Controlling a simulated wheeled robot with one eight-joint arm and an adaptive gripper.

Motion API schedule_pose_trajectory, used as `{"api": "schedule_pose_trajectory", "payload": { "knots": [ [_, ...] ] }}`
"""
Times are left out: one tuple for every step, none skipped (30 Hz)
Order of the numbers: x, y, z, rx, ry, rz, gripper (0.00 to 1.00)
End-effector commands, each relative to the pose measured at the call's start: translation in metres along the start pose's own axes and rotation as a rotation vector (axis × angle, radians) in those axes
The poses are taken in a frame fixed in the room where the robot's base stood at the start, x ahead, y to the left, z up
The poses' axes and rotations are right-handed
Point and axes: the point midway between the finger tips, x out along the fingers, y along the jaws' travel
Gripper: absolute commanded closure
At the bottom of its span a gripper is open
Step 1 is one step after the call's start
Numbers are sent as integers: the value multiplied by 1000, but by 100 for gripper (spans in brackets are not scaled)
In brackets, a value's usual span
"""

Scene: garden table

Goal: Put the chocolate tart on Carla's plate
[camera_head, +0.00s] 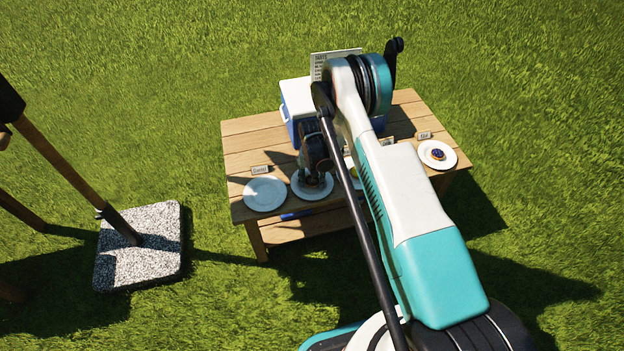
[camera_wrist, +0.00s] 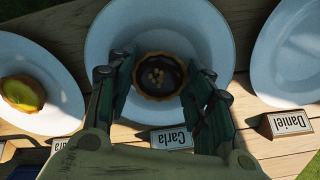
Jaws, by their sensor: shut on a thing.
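The chocolate tart (camera_wrist: 160,76), a dark round filling with pale bits in a golden crust, shows in the wrist view between my fingers. My gripper (camera_wrist: 163,85) is shut on it. Tart and gripper are over the white plate (camera_wrist: 208,32) whose card (camera_wrist: 172,138) reads Carla. I cannot tell whether the tart touches the plate. In the head view, my gripper (camera_head: 314,174) hangs over this same plate (camera_head: 299,190) and hides most of the tart.
Daniel's plate (camera_head: 264,194) stands empty beside Carla's. On the other side a plate (camera_wrist: 62,112) holds a green tart (camera_wrist: 23,93). A plate (camera_head: 449,160) with a dark-topped tart (camera_head: 438,154) is at the table's right end. A blue and white cooler (camera_head: 297,98) stands behind.

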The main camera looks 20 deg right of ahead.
Motion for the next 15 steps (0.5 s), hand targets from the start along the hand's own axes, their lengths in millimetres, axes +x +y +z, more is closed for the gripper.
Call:
{"api": "schedule_pose_trajectory", "payload": {
  "knots": [
    [1, 0, 0, 0, 0, 0, 77],
    [2, 0, 0, 0, 0, 0, 77],
    [3, 0, 0, 0, 0, 0, 77],
    [3, 0, 0, 0, 0, 0, 51],
    [3, 0, 0, 0, 0, 0, 44],
    [3, 0, 0, 0, 0, 0, 35],
    [3, 0, 0, 0, 0, 0, 32],
    [3, 0, 0, 0, 0, 0, 32],
    [3, 0, 0, 0, 0, 0, 32],
    [3, 0, 0, 0, 0, 0, 32],
    [3, 0, 0, 0, 0, 0, 32],
    [3, 0, 0, 0, 0, 0, 32],
    [3, 0, 0, 0, 0, 0, 32],
    [3, 0, 0, 0, 0, 0, 32],
    [3, 0, 0, 0, 0, 0, 32]
  ]
}}
